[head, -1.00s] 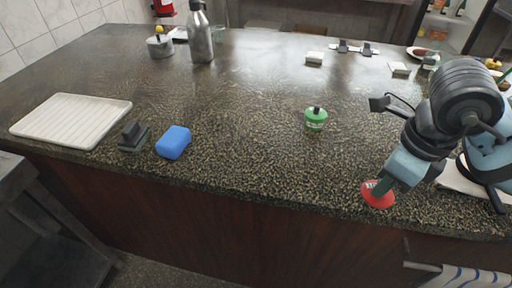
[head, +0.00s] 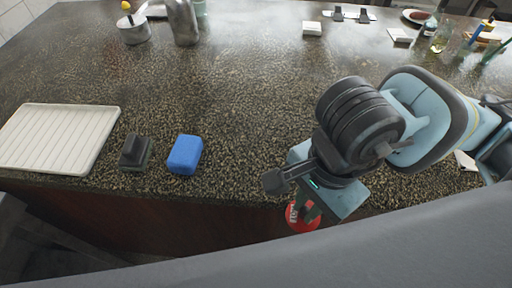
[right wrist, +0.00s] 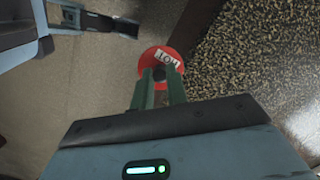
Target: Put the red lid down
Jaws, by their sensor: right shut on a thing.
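The red lid (head: 303,217) is a small round disc with white lettering. My right gripper (head: 308,206) is shut on it. In the right wrist view the right gripper's fingers (right wrist: 160,80) close on the dark knob at the middle of the red lid (right wrist: 146,62). The lid hangs tilted in the head view, close to the counter's front edge. From the wrist it shows against the floor, with the counter top to its right. A blue-grey and dark part of mine shows at top left in the wrist view, perhaps my left gripper.
The speckled counter (head: 235,120) has free room in its middle. On it are a white ribbed tray (head: 60,135), a dark block (head: 135,152), a blue sponge (head: 185,154), a pot (head: 134,30) and a metal bottle (head: 183,22). My right arm covers the right part.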

